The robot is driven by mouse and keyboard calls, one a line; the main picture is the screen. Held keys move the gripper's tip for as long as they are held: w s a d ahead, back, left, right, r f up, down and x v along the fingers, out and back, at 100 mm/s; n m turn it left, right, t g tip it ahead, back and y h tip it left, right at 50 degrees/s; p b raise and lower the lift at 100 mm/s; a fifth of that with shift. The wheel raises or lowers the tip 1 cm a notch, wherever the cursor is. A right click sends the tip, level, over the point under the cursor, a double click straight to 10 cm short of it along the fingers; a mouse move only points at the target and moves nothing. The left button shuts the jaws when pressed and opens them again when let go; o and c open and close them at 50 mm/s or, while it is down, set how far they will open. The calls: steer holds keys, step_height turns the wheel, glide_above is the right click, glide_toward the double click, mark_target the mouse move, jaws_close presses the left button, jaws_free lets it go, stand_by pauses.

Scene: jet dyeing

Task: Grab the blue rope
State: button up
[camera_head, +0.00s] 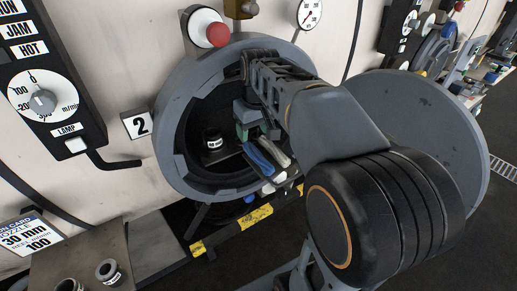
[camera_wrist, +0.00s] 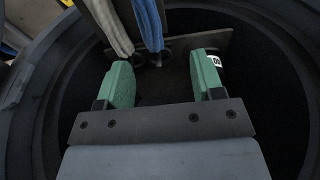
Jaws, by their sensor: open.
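The blue rope (camera_head: 262,160) lies over the lower right edge of the round port, beside a pale grey-white rope (camera_head: 279,157). In the wrist view the blue rope (camera_wrist: 149,24) comes in from the top, with the pale rope (camera_wrist: 110,27) on its left. My gripper (camera_wrist: 161,60) is open, with green pads apart and nothing between them. The blue rope's near end is just beyond the fingertips, roughly between them. In the head view my gripper (camera_head: 246,128) is inside the port, partly hidden by my arm.
The grey port ring (camera_head: 178,95) surrounds my gripper closely. A small dark nozzle ring (camera_head: 212,139) stands inside on the left. The round door (camera_head: 440,130) is swung open at right. A table (camera_head: 45,272) with nozzle rings is at lower left.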

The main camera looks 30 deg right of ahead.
mark_target(254, 149)
steer(key=w+f, duration=0.1)
steer(key=f, duration=0.3)
steer(key=w+d+f+p, duration=0.1)
steer(key=f, duration=0.2)
steer(key=w+f, duration=0.2)
steer(key=f, duration=0.2)
steer(key=shift+d+f+p, duration=0.3)
steer(key=shift+d, duration=0.05)
steer(key=shift+c, duration=0.4)
steer(key=c, duration=1)
steer(key=shift+r, duration=0.15)
